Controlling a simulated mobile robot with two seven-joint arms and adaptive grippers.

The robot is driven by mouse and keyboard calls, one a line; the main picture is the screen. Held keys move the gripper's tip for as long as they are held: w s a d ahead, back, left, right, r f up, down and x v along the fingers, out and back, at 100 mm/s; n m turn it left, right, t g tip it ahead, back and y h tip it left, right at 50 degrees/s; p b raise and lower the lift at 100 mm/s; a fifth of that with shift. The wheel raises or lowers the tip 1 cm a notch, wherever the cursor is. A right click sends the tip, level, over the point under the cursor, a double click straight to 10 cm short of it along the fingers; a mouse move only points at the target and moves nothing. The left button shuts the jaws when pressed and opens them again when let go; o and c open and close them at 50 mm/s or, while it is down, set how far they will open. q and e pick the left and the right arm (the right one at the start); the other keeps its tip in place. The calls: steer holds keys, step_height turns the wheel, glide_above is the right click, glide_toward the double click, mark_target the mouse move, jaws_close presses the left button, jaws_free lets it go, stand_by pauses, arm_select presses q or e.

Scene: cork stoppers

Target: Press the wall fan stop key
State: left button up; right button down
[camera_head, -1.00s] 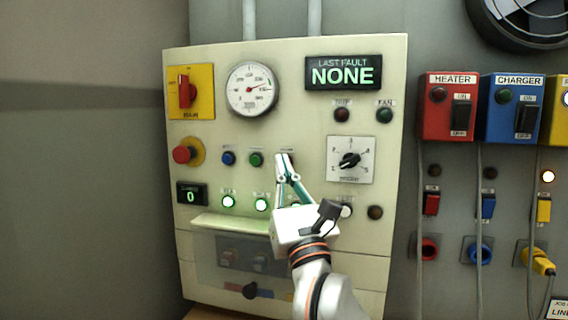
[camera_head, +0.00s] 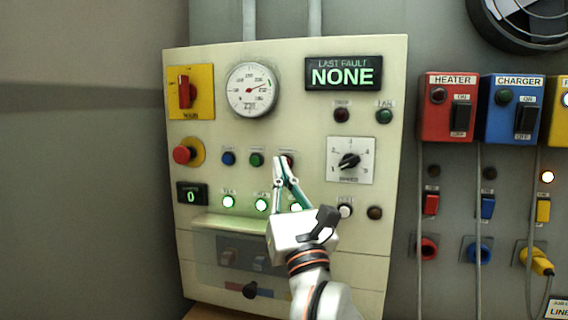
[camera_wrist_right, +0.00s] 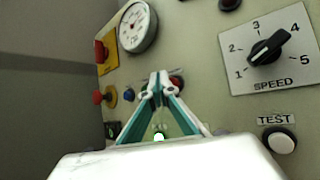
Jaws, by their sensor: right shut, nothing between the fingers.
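A row of small round buttons sits on the cream panel (camera_head: 310,130): blue (camera_head: 228,158), green (camera_head: 256,159) and red (camera_head: 289,160). Their labels are too small to read, so I cannot confirm which is the stop key. My right gripper (camera_head: 280,160) is shut and empty, its fingertips just left of the red button in the head view. In the right wrist view the gripper (camera_wrist_right: 160,78) points at the panel, with the red button (camera_wrist_right: 178,83) partly behind the right fingertip. Whether the tips touch the panel cannot be told. My left gripper is out of view.
A speed knob (camera_head: 349,160) is right of the gripper; a red mushroom button (camera_head: 182,154) is far left. A lit gauge (camera_head: 251,90) and a fault display (camera_head: 343,73) are above. A wall fan (camera_head: 525,20) is at top right. A ledge (camera_head: 228,222) juts out below.

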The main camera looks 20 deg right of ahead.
steer(key=s+a, duration=0.1)
steer(key=s, duration=0.1)
steer(key=s+a+p, duration=0.1)
steer(key=s+a, duration=0.1)
steer(key=shift+s, duration=0.1)
stand_by(0.3)
stand_by(0.7)
